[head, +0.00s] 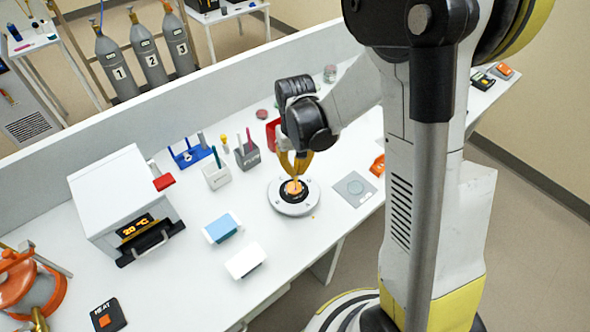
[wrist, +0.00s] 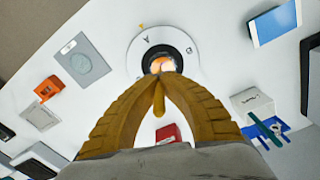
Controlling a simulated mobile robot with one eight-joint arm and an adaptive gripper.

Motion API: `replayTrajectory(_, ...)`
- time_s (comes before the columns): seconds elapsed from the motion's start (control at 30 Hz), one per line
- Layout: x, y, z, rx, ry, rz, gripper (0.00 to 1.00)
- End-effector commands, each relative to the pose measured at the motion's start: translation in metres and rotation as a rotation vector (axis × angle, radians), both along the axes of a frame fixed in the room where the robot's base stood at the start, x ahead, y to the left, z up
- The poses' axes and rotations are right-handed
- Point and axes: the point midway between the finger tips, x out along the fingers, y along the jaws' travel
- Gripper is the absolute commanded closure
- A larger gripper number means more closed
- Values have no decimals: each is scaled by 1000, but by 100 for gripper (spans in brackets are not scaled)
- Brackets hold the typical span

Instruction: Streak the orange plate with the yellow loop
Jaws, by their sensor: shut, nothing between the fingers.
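A small round orange thing (head: 293,187), likely the orange plate, sits in the black centre of a round white device (head: 291,207).
A blue rack (head: 190,158), a grey holder with sticks (head: 247,158) and a red box (head: 272,133) stand behind the device. A white oven (head: 115,195) is at left. A grey square pad with a clear disc (head: 355,188) lies to the right. Blue-topped (head: 222,229) and white (head: 245,261) blocks lie in front.

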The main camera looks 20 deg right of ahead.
Motion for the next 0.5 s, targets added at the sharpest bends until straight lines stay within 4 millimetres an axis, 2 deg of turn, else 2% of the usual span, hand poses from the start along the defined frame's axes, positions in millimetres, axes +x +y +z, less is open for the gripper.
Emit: replayTrajectory(0.5,2,-7,-1,0,0,0,100)
